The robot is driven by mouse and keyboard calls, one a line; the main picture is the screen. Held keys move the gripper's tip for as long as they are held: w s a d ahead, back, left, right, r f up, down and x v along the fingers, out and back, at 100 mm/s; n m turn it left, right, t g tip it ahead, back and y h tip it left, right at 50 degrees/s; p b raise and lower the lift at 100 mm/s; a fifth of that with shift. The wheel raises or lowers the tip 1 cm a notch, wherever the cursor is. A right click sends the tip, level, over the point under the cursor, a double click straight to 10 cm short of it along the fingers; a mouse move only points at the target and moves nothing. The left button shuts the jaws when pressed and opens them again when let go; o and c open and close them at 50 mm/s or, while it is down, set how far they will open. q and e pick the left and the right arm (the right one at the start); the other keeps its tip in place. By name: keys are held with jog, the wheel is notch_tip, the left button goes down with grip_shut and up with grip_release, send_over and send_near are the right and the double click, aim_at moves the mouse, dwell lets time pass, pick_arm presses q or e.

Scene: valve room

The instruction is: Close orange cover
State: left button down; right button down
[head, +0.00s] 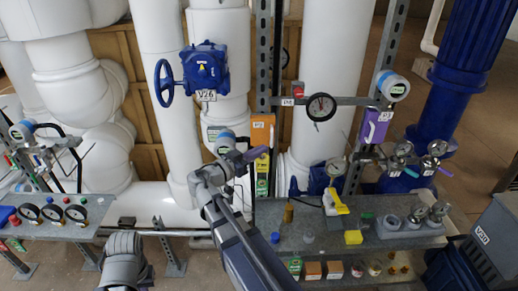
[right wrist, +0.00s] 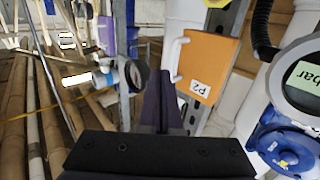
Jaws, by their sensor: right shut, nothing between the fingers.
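The orange cover (head: 263,132), with a small white label, stands upright at the centre of the head view. Green and yellow parts (head: 262,183) show below it. In the right wrist view the orange cover (right wrist: 213,58) is just beyond the fingertips, with a white handle (right wrist: 177,58) along its left side. I cannot tell how far the cover stands open. My right gripper (head: 262,153) is shut and empty in front of the cover's lower part. Its dark fingers (right wrist: 162,95) point close to the handle; contact is unclear. My left gripper does not show.
A round pressure gauge (head: 225,142) is close left of the cover; a purple box (head: 375,125) is farther right. The blue valve V26 (head: 205,68) is upper left. A grey shelf (head: 290,240) with small items lies below right. White pipes stand behind.

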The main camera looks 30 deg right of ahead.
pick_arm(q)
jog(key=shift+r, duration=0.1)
pick_arm(e)
jog(key=s+a, duration=0.4)
jog(key=a, duration=0.5)
jog(key=shift+s, duration=0.1)
jog(key=s+a+f+n+g+y, duration=0.1)
jog(key=a+f+n+y, duration=0.3)
jog(key=f, duration=0.3)
jog(key=s+a+f+n+y, duration=0.2)
jog(key=a+f+n+y, duration=0.1)
jog(key=f+n, duration=0.3)
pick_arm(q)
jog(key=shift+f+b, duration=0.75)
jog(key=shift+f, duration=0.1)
pick_arm(e)
jog(key=s+a+f+n+g+y, duration=0.1)
jog(key=s+a+f+n+y, duration=0.2)
jog(key=a, duration=0.5)
jog(key=s+a+f+n+g+y, duration=0.1)
jog(key=s+a+f+n+y, duration=0.3)
jog(key=a, duration=0.5)
notch_tip(320, 180, down, 3)
jog(key=n+y, duration=0.2)
jog(key=shift+n+g, duration=0.3)
